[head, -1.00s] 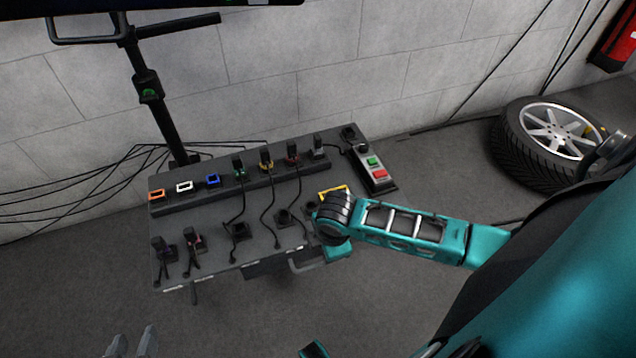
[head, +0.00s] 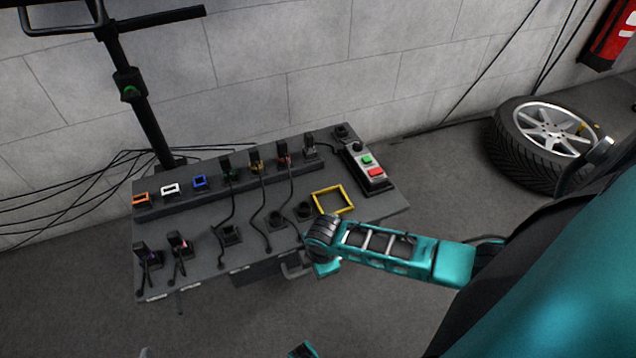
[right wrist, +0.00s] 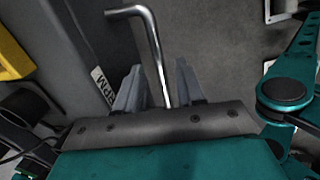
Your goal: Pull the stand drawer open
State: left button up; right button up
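The stand (head: 200,262) is a dark grey table with a drawer (head: 262,273) under its front edge. A metal drawer handle (head: 291,268) sticks out at the front, and it also shows as a bent bar in the right wrist view (right wrist: 150,40). My right gripper (right wrist: 158,85) is open, with the handle bar between its two fingers and a gap visible on each side. In the head view, my right arm hides most of that gripper. Of my left gripper, only a small grey tip (head: 145,352) shows at the bottom edge.
The stand top carries several cable plugs, small coloured frames, a yellow square frame (head: 333,199) and a control box with green and red buttons (head: 369,166). A wheel (head: 545,140) lies at the right. The floor before the stand is clear.

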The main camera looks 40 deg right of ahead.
grip_shut()
pick_arm(q)
jog(key=shift+r, duration=0.1)
dwell(0.4)
